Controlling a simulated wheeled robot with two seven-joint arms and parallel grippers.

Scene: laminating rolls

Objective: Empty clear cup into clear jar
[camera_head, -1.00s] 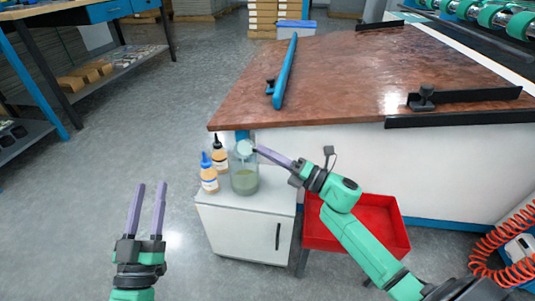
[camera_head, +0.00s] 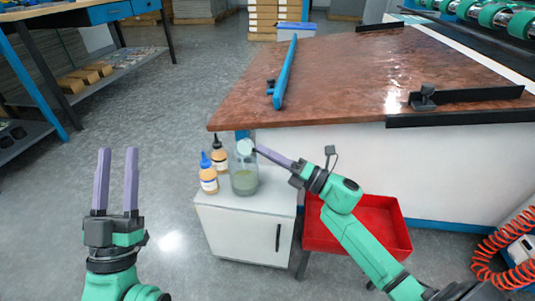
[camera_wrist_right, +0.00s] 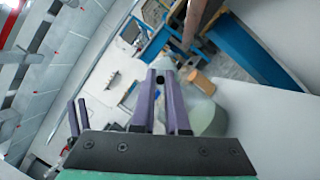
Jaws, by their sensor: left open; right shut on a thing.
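A clear jar (camera_head: 244,181) with greenish contents stands on the white cabinet. My right gripper (camera_head: 258,149) is shut on a small clear cup (camera_head: 245,147) and holds it at the jar's mouth, where it looks tilted. In the right wrist view, the right gripper's purple fingers (camera_wrist_right: 165,88) close on the cup (camera_wrist_right: 164,63), and the jar (camera_wrist_right: 209,117) shows beyond them. How much is in the cup cannot be seen. My left gripper (camera_head: 117,152) is open and empty over the floor, to the left of the cabinet.
Two bottles, one with a blue cap (camera_head: 207,178) and one with a dark cap (camera_head: 220,155), stand close to the jar's left on the white cabinet (camera_head: 245,225). A red tray (camera_head: 370,222) is at its right. The brown worktable (camera_head: 340,80) rises behind.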

